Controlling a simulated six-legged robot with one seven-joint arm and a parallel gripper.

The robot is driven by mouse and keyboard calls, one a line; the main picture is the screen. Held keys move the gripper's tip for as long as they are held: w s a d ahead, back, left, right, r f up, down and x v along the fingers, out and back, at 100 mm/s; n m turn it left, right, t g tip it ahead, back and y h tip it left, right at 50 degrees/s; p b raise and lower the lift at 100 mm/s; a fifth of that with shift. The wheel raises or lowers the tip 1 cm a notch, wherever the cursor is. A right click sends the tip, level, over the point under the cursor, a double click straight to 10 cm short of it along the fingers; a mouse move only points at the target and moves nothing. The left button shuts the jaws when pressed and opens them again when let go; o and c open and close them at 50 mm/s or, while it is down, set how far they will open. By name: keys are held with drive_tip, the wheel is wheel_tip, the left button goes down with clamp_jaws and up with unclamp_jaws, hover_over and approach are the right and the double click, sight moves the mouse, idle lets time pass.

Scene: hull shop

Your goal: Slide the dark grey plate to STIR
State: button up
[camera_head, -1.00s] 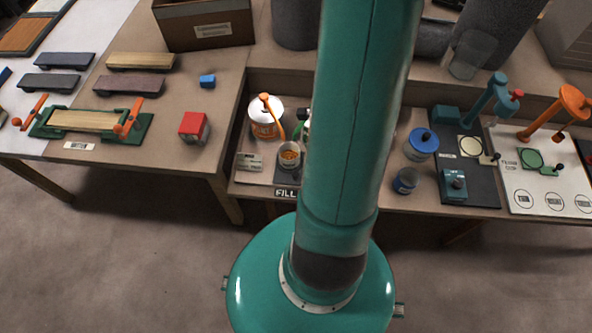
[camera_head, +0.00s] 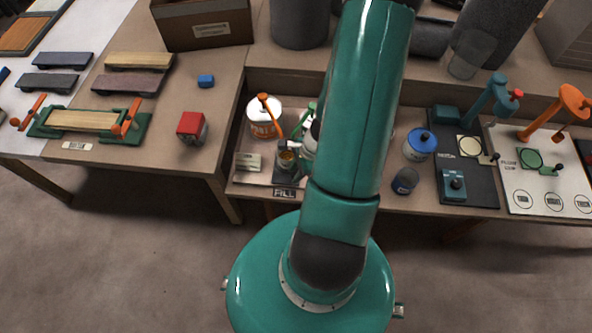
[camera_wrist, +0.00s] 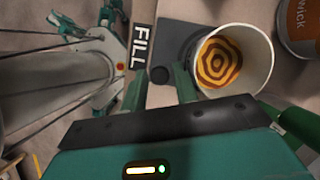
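The dark grey plate (camera_wrist: 182,40) lies next to the FILL label (camera_wrist: 140,48) in the wrist view. A small round grey knob (camera_wrist: 160,75) stands on its near end. A pale cup (camera_wrist: 262,72) with orange and dark rings of liquid stands over the plate's right part.
An orange and white tin (camera_head: 262,122) stands close behind the cup.

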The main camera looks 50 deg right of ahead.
clamp_jaws()
drive_tip(key=s+d, duration=0.2)
drive_tip(key=s, duration=0.1)
drive_tip(key=s+d, duration=0.5)
drive_tip(key=s, duration=0.1)
drive_tip(key=shift+s+d, duration=0.35)
drive_tip(key=shift+s, duration=0.15)
unclamp_jaws()
drive_tip(key=v, duration=1.3)
drive_tip(key=shift+r, duration=0.35)
drive_tip(key=shift+d, duration=0.15)
